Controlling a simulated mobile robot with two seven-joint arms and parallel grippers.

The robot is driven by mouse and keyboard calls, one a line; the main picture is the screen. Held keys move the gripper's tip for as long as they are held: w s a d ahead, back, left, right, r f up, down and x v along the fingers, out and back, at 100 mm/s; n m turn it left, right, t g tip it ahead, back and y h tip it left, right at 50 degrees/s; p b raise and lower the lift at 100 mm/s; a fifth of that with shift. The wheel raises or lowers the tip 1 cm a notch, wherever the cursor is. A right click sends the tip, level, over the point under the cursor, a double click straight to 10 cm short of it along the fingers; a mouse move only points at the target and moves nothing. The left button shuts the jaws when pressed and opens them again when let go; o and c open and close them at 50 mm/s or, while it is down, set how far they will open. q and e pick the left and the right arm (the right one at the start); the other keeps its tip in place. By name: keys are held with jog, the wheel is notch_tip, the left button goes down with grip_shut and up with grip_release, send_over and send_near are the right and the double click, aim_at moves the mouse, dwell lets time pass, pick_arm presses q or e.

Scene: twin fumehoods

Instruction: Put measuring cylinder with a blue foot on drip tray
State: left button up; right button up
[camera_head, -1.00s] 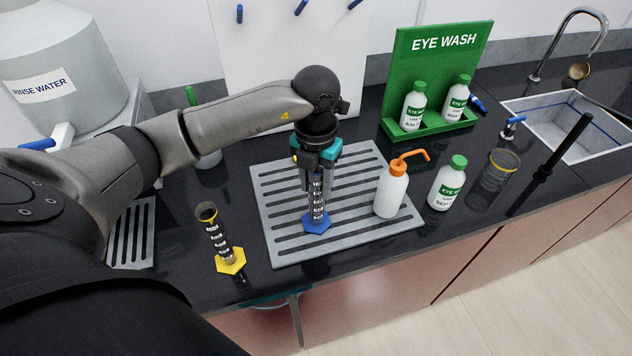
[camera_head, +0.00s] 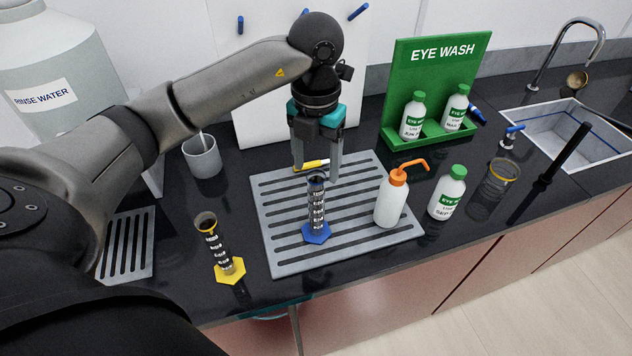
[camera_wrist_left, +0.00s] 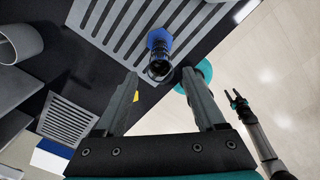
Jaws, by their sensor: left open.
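The measuring cylinder with a blue foot (camera_head: 317,207) stands upright on the grey drip tray (camera_head: 285,255), in its front middle part. In the left wrist view the cylinder (camera_wrist_left: 159,58) stands on the slatted tray (camera_wrist_left: 112,32), just beyond the fingertips. My left gripper (camera_head: 316,172) is open and empty, with its fingers pointing down just above and behind the cylinder's top. It also shows in the left wrist view (camera_wrist_left: 159,78), its fingers wide apart. My right gripper (camera_wrist_left: 233,97) shows small at the right of the left wrist view, its fingers apart.
A cylinder with a yellow foot (camera_head: 222,250) stands left of the tray. An orange-topped wash bottle (camera_head: 391,200) stands on the tray's right part. An eye wash bottle (camera_head: 447,195) and a wire-like beaker (camera_head: 497,180) stand further right. A grey mug (camera_head: 202,157) is behind left.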

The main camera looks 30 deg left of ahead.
pick_arm(q)
jog(key=shift+r, duration=1.9)
